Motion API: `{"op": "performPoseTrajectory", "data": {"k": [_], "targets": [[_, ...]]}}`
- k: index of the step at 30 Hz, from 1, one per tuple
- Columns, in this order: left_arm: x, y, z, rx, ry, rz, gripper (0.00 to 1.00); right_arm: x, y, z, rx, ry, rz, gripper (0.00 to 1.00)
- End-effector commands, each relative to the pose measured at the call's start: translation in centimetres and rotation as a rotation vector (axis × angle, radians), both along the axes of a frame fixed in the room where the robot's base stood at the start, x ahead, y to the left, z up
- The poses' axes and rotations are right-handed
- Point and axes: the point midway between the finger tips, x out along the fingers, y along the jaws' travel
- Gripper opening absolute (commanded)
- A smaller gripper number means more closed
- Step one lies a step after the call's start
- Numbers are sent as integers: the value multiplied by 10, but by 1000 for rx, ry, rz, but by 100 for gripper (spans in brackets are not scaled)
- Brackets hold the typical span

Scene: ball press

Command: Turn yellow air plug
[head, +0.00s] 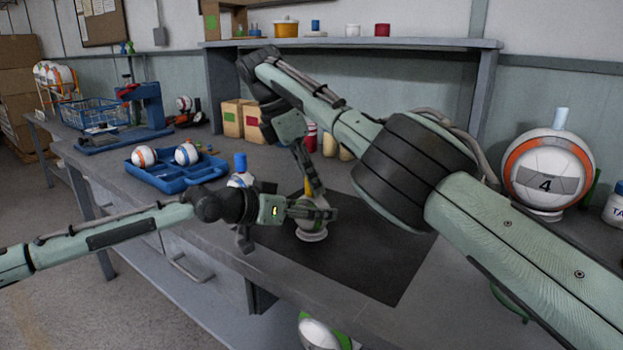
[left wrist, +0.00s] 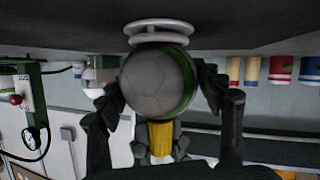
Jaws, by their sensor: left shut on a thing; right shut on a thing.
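A small white ball with a green band (head: 313,222) sits on a round white stand on the dark mat. It fills the middle of the left wrist view (left wrist: 155,84), which looks upside down, with the stand (left wrist: 158,32) above it. My left gripper (head: 322,211) is shut on the ball, one finger on each side. The yellow air plug (head: 308,186) stands on top of the ball; it also shows in the left wrist view (left wrist: 160,137). My right gripper (head: 311,182) reaches down from above and is shut on the plug. Its fingers partly hide the plug.
A dark mat (head: 385,262) lies under the stand, its right part bare. A blue tray (head: 172,180) with balls stands to the left. A bigger ball marked 4 (head: 547,170) stands at the right. A white ball with a blue plug (head: 240,163) is just behind my left arm.

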Motion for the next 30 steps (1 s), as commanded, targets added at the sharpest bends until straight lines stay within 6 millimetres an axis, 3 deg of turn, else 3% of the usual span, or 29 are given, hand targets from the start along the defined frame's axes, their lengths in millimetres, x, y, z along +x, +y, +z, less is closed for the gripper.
{"op": "performPoseTrajectory", "data": {"k": [1, 9, 10, 15, 30], "targets": [[-1, 2, -10, 13, 15, 1, 37, 0, 0, 5, -3, -7, 0, 0], [-1, 2, -10, 14, 16, 1, 37, 0, 0, 5, -3, -7, 0, 0], [-1, 2, -10, 14, 15, 2, 37, 0, 0, 5, -3, -7, 0, 23], [-1, 2, -10, 12, 14, 2, 37, 0, 0, 4, -2, -5, 1, 44], [-1, 2, -7, 9, 10, 1, 37, 2, -1, 3, 1, -7, 49, 44]]}}
